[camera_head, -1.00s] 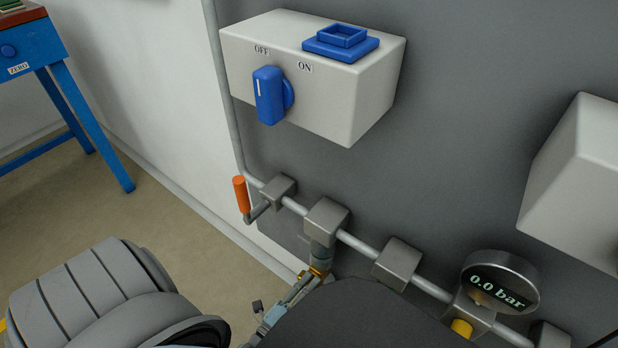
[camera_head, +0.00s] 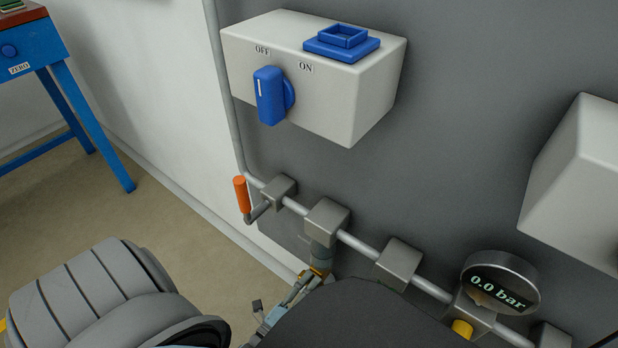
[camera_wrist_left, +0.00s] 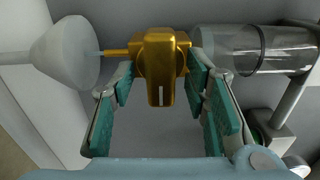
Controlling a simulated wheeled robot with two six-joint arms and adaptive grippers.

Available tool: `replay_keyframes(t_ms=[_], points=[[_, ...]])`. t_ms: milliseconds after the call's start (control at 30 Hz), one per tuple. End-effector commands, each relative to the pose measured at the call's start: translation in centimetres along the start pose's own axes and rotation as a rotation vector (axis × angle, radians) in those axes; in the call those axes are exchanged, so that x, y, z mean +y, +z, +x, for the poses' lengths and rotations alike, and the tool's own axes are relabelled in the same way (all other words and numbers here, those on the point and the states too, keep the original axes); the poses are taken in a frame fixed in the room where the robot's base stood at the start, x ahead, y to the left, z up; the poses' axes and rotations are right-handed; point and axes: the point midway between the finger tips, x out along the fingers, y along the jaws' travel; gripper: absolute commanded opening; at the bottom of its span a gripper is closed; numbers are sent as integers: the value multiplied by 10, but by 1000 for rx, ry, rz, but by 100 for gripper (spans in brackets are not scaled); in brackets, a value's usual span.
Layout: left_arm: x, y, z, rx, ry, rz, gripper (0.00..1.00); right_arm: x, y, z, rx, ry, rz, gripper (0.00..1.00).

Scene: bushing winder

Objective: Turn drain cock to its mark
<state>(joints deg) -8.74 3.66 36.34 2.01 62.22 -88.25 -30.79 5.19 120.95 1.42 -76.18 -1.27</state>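The drain cock is a gold knob (camera_wrist_left: 161,65) with a pale line at its lower end in the left wrist view. The line points toward the bottom of that picture. In the head view only a small gold part (camera_head: 319,271) shows under a grey fitting. My left gripper (camera_wrist_left: 161,72) is open, its green-padded fingers on either side of the knob. Gaps show between the pads and the knob's narrow handle; contact farther back is unclear. In the head view the gripper (camera_head: 300,288) is partly hidden behind my dark arm. My right gripper is not in view.
A pale cone (camera_wrist_left: 68,52) and a clear cylinder (camera_wrist_left: 258,50) flank the knob. A pipe with grey blocks, an orange-handled lever (camera_head: 241,195) and a gauge reading 0.0 bar (camera_head: 500,283) runs along the panel. A blue-switched box (camera_head: 345,95) is above.

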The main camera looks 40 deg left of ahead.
Motion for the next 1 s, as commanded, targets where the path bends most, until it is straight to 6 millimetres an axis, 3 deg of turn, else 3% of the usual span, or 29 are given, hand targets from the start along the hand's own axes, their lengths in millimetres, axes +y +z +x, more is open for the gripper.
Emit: replay_keyframes(t_ms=[267,600,700,1000], points=[[0,0,-10,0,1,-1,42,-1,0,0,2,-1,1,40],[1,0,-97,-1,4,-1,42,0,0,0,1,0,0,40],[0,0,-113,-1,1,-1,42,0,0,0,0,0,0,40],[0,0,-120,-1,-1,0,42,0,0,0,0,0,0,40]])
